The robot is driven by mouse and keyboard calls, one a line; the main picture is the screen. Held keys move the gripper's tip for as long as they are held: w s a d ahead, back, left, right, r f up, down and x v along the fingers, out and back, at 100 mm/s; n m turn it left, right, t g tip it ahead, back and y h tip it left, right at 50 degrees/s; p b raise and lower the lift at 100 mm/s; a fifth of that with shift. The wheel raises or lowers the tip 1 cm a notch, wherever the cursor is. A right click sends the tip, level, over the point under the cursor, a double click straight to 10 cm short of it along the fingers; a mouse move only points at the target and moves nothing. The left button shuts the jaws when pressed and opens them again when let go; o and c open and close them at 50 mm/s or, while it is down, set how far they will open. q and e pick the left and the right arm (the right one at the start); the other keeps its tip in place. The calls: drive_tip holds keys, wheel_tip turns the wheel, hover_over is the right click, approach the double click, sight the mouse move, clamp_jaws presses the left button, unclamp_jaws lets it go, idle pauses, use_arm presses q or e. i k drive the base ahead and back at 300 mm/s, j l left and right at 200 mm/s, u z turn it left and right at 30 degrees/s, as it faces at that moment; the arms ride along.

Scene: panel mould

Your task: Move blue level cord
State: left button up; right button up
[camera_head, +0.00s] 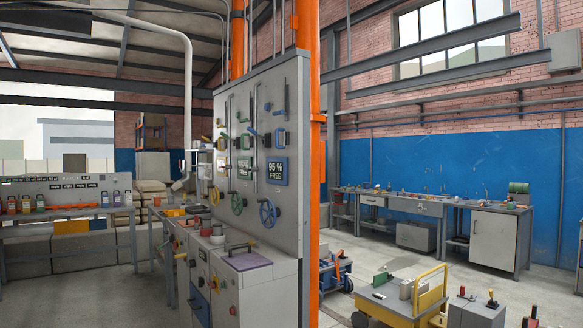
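A tall grey panel (258,75) stands in the middle of the head view, seen at an angle. It carries vertical rods, small coloured levers and round handwheels. A blue lever (280,135) sits on the panel's right part, above a display reading "95 % FREE" (278,171). Another small blue handle (267,106) is higher up near a rod. A blue handwheel (268,213) is below, and a green handwheel (238,204) is to its left. I cannot make out a blue cord. Neither of my grippers is in view.
A grey control cabinet (272,290) juts out below the panel. An orange post (314,130) borders the panel's right edge. A yellow cart (402,297) stands at the lower right. Workbenches (500,235) line the blue wall. Open floor (100,300) shows at the lower left.

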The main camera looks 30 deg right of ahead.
sight(282, 111)
drive_tip(key=i+z, duration=0.35)
drive_tip(key=i+j+z, duration=0.2)
drive_tip(key=z, duration=0.15)
drive_tip(key=i+j+z, duration=0.35)
drive_tip(key=i+j, duration=0.35)
drive_tip(key=i+j+z, duration=0.15)
drive_tip(key=i+j, duration=0.15)
drive_tip(key=j, duration=0.15)
drive_tip(key=i+j, duration=0.35)
drive_tip(key=i+j+z, duration=0.1)
drive_tip(key=i+j, duration=0.2)
drive_tip(key=j, duration=0.2)
drive_tip(key=i+j+z, duration=0.1)
drive_tip(key=i+j, duration=0.2)
drive_tip(key=j, duration=0.15)
